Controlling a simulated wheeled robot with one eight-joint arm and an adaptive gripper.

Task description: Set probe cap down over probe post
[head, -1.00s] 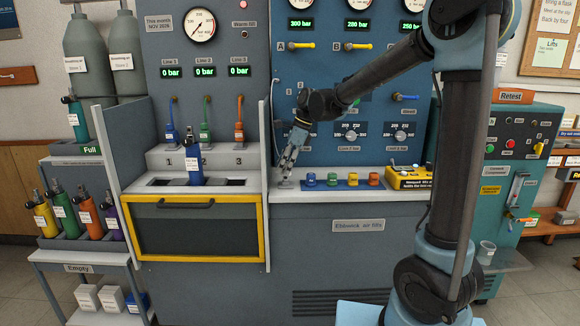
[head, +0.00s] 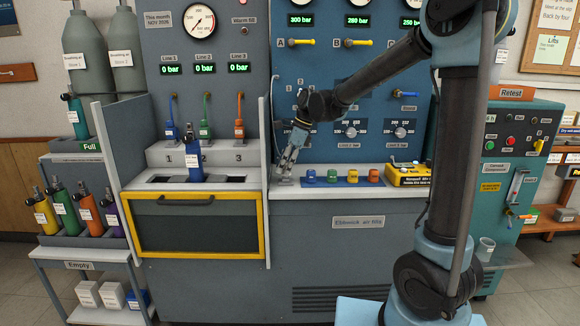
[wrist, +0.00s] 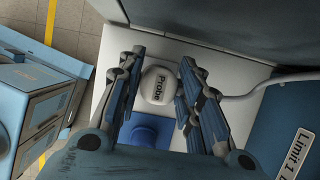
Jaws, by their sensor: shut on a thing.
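The probe cap (wrist: 159,86) is round and white with "Probe" on its top. In the wrist view it sits between the two fingers of my gripper (wrist: 160,88), which is shut on it. In the head view my gripper (head: 286,172) points down at the left end of the white ledge, with its tips just above or at the ledge. The cap is too small there to make out clearly. The probe post is not visible, so I cannot tell whether the cap is over it or touching it.
A blue knob (wrist: 149,135) stands close beside the cap; blue, green, orange and yellow knobs line the white ledge (head: 330,190) to the right. A grey side panel (head: 267,170) rises just left of my gripper. A yellow instrument box (head: 408,176) stands farther right.

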